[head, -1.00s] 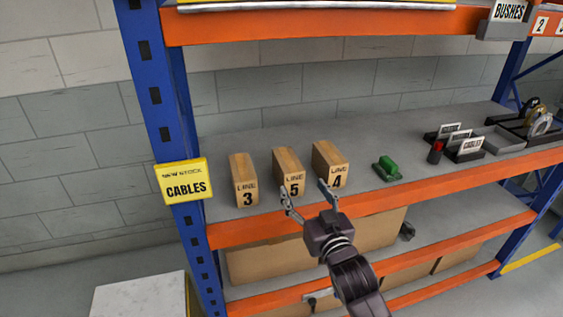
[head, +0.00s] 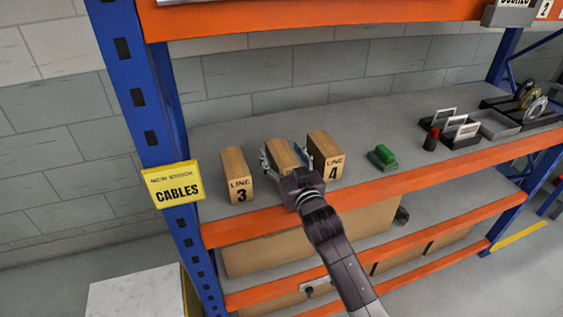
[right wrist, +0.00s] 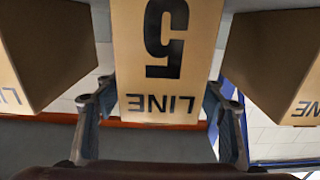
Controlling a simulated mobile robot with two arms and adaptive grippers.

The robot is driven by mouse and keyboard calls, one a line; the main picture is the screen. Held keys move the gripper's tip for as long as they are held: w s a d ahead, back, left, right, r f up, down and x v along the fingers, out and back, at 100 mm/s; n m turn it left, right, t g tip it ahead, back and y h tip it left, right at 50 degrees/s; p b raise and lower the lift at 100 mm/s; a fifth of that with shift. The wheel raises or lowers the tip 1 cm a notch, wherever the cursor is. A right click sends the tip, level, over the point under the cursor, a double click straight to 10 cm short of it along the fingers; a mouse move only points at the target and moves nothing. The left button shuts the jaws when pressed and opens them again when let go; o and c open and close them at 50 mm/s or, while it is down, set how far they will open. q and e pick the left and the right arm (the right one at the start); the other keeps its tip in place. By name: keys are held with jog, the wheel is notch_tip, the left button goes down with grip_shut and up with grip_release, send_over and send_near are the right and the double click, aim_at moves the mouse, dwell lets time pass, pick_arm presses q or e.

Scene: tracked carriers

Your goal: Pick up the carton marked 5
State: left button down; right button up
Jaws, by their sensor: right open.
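The carton marked 5 (head: 281,153) stands on the shelf between two similar cartons, and my gripper covers most of its front in the head view. In the right wrist view the carton marked 5 (right wrist: 166,50) shows its label upside down, between the fingers. My right gripper (head: 284,160) is open, with one finger on each side of this carton; it also shows in the right wrist view (right wrist: 162,112). A gap shows beside each finger there. My left gripper is not in view.
The carton marked 3 (head: 236,176) stands to the left and the carton marked 4 (head: 325,155) close to the right, with narrow gaps. A green object (head: 382,157) lies farther right. The orange shelf beam (head: 400,182) runs along the front edge.

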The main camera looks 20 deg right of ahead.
jog(key=shift+w, duration=0.2)
jog(key=c, duration=1.1)
grip_shut()
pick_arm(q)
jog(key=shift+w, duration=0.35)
pick_arm(e)
jog(key=shift+r, duration=0.2)
